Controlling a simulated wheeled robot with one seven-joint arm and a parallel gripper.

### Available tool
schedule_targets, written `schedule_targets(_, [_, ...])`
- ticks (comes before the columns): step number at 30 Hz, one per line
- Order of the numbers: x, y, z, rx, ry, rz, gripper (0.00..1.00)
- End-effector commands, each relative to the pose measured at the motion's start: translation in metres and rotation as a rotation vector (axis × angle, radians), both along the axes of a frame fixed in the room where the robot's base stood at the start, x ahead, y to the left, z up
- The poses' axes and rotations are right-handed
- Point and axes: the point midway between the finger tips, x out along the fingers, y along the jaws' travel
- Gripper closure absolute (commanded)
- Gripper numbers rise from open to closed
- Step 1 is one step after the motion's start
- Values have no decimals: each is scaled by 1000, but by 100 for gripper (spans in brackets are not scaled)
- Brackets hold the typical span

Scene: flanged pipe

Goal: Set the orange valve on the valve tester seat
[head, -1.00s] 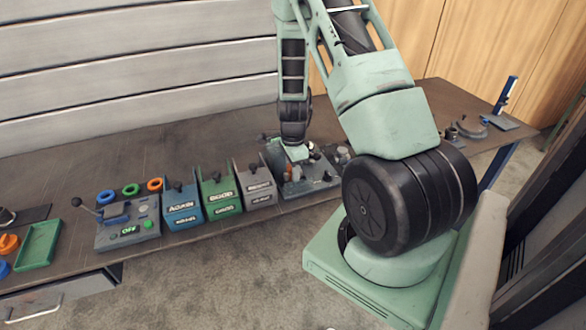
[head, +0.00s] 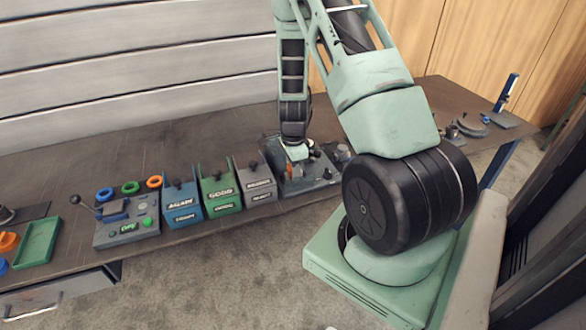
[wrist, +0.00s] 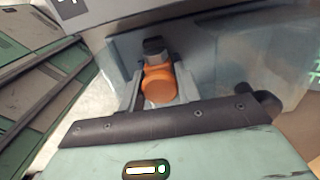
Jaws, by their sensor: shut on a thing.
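The orange valve (wrist: 160,82), with a dark cap on top, shows in the wrist view between the two grey fingers of my gripper (wrist: 157,88). My gripper is shut on it. In the head view my gripper (head: 296,152) points down at a grey test station (head: 310,184) on the bench, right of the grey bin. The valve is too small and too covered to make out clearly there. I cannot tell which part of the station is the tester seat, or whether the valve touches it.
A grey bin (head: 254,186), a green bin (head: 220,194) and a blue bin (head: 182,204) stand in a row left of the station. Further left are a lever device (head: 126,222), coloured rings (head: 131,187) and a green tray (head: 37,242). A vise-like tool (head: 470,128) sits at the right end.

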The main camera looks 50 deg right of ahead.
Motion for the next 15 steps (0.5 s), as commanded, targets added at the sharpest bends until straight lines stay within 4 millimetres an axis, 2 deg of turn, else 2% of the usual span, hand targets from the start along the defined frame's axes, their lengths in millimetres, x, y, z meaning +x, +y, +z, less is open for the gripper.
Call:
schedule_targets(9, [0,0,0,-1,-1,0,96])
schedule_targets(10, [0,0,0,-1,-1,0,58])
schedule_targets(12, [0,0,0,-1,-1,0,41])
schedule_targets(15, [0,0,0,0,0,0,41])
